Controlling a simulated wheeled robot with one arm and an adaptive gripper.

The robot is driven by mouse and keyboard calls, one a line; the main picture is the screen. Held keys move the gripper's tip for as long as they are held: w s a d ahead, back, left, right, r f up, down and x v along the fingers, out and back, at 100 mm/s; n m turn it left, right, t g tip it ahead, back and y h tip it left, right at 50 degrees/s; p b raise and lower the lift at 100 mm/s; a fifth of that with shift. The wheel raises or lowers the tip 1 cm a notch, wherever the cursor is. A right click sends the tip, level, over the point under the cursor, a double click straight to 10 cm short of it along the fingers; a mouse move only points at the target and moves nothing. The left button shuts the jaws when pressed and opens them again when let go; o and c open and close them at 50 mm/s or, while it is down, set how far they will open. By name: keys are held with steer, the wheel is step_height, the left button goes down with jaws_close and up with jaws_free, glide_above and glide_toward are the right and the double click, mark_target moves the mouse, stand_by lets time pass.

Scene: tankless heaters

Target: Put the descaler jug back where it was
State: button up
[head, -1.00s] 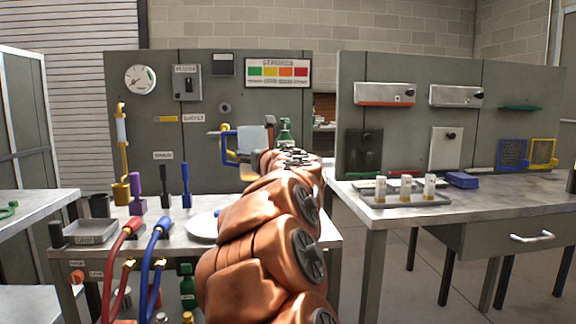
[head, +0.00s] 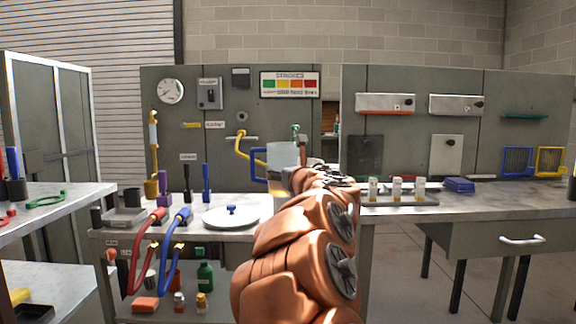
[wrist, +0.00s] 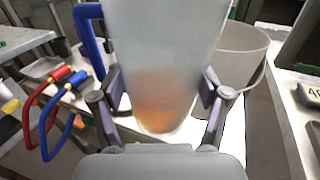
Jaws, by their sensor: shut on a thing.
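The jug (head: 284,155) is translucent with a blue handle, and it is held up above the right part of the heater bench (head: 232,232). In the wrist view the jug (wrist: 160,60) fills the middle, with orange-brown liquid or residue at its bottom. My gripper (wrist: 162,104) has one finger on each side of it, closed on its body. Its blue handle (wrist: 88,40) points left. In the head view my arm hides most of the gripper and the area right behind it.
A green bottle (head: 205,276) stands on the lower shelf. A translucent bucket (wrist: 243,50) is close right of the jug in the wrist view.

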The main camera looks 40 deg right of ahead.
steer(key=a+f+n+g+y, duration=0.3)
steer(key=a+f+n+y, duration=0.4)
steer(key=a+f, duration=0.5)
steer(key=a+f+n+g+y, duration=0.3)
steer(key=a+f+n+y, duration=0.3)
steer(key=a+f+y, duration=0.6)
step_height(320, 180, down, 10)
steer(key=shift+a+r+n+g, duration=0.25)
steer(key=shift+a+n+g, duration=0.15)
steer(key=shift+a, duration=0.4)
steer(key=shift+s, duration=0.25)
